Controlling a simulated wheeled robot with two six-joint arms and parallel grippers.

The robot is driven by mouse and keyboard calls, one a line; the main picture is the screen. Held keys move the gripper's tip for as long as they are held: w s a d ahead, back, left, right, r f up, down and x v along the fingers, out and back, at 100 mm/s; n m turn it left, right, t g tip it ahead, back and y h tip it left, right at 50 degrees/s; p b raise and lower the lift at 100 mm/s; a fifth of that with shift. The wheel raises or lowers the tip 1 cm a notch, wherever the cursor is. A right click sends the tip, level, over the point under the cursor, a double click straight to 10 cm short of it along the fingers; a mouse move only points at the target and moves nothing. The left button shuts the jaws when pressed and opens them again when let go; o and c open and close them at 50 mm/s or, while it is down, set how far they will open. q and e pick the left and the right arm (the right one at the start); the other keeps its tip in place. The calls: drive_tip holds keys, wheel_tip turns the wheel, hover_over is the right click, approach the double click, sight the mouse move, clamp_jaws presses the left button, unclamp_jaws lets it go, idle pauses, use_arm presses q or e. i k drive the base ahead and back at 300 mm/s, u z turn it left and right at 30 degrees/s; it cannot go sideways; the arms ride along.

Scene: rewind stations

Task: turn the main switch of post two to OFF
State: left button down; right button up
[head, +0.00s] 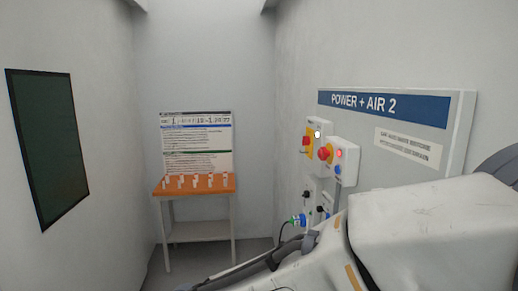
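The panel labelled POWER + AIR 2 (392,107) is on the right wall, seen at a steep angle. On its left part is a red knob on a yellow plate (307,141), which looks like the main switch; its exact position is too small to read. A small white round thing (317,134) shows beside it. A white arm of mine crosses the lower right and hides the lower panel. Neither gripper is in view.
Below the switches are black knobs and a blue connector (298,220) with a cable. An orange-topped table (195,185) with small white items stands at the back under a notice board (197,143). A dark green board (48,145) hangs on the left wall. Floor shows before the table.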

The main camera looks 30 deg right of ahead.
sight(306, 140)
drive_tip(key=z, duration=1.1)
drive_tip(key=k, duration=0.1)
drive_tip(key=u, duration=1.9)
drive_tip(key=i, duration=1.35)
drive_tip(key=z, duration=1.1)
drive_tip(key=i, duration=0.45)
drive_tip(key=z, duration=0.6)
